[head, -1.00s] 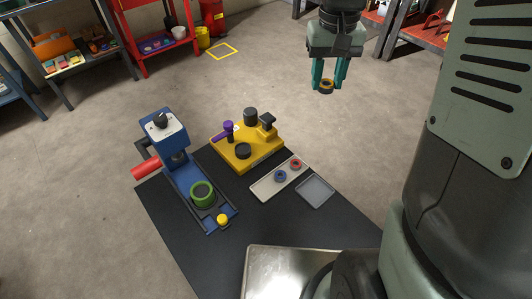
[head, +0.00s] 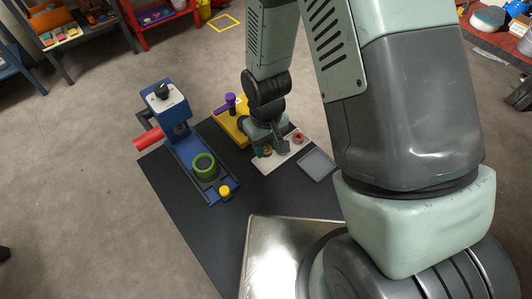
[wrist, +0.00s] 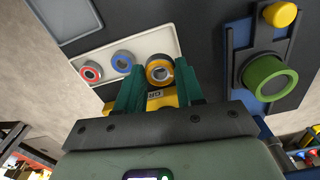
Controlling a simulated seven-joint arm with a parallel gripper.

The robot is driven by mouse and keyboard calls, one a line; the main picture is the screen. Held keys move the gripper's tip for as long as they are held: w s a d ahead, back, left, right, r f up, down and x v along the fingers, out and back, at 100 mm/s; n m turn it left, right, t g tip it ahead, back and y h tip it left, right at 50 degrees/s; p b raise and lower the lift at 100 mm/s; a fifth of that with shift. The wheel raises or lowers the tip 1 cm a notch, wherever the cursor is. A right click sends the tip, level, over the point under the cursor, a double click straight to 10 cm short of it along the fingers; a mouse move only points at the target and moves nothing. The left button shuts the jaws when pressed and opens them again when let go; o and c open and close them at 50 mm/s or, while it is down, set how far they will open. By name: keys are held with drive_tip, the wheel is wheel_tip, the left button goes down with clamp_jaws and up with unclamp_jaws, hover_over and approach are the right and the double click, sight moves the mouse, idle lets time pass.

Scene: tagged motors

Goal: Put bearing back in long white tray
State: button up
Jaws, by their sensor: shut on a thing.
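The bearing (wrist: 158,70), an orange ring with a dark rim and pale centre, sits between my gripper's two green fingers in the wrist view. My gripper (head: 266,150) is shut on it at the left end of the long white tray (head: 270,163) in the head view. The tray (wrist: 143,46) also holds a blue ring (wrist: 122,62) and a red ring (wrist: 90,71) in the wrist view. The held bearing lines up with these rings at the tray's end. I cannot tell whether it touches the tray floor. My gripper partly hides the tray in the head view.
A yellow fixture (head: 229,125) with a purple handle stands close behind my gripper. A blue press (head: 172,125) with a green ring (head: 204,166) and a yellow knob (head: 225,192) is to the left. A grey square tray (head: 318,165) lies to the right.

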sight(266, 149)
drive_tip(key=shift+f, duration=2.15)
drive_tip(key=shift+f, duration=0.55)
drive_tip(key=o, duration=1)
wheel_tip(266, 149, up, 13)
drive_tip(key=shift+r, duration=0.15)
